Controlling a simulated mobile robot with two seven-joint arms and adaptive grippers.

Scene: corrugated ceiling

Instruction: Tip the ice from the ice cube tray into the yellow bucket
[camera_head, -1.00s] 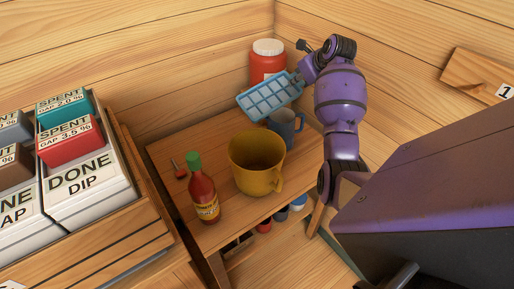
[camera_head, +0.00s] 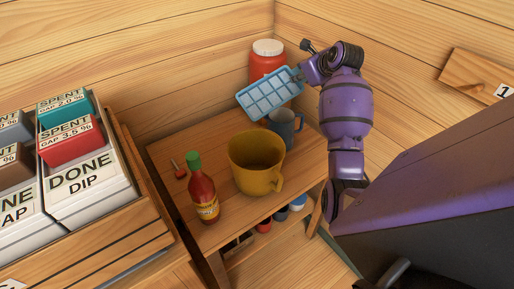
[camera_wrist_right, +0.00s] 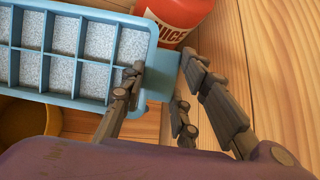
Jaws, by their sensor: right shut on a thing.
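A light-blue ice cube tray (camera_head: 268,94) is held in the air above the back of the small wooden table. It is tilted slightly. In the right wrist view the tray (camera_wrist_right: 77,90) shows several compartments filled with pale, frosty ice. My right gripper (camera_head: 300,74) is shut on the tray's right end; its fingers also show in the right wrist view (camera_wrist_right: 158,88). The yellow bucket (camera_head: 256,163), with a handle at its right, stands upright on the table, below and in front of the tray. A yellow curved edge shows in the right wrist view (camera_wrist_right: 30,118). My left gripper is out of view.
A blue-grey mug (camera_head: 284,127) stands just behind the bucket. A red jar with a white lid (camera_head: 268,62) stands behind the tray. A sauce bottle (camera_head: 202,190) is left of the bucket. Labelled boxes (camera_head: 90,190) fill the left side.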

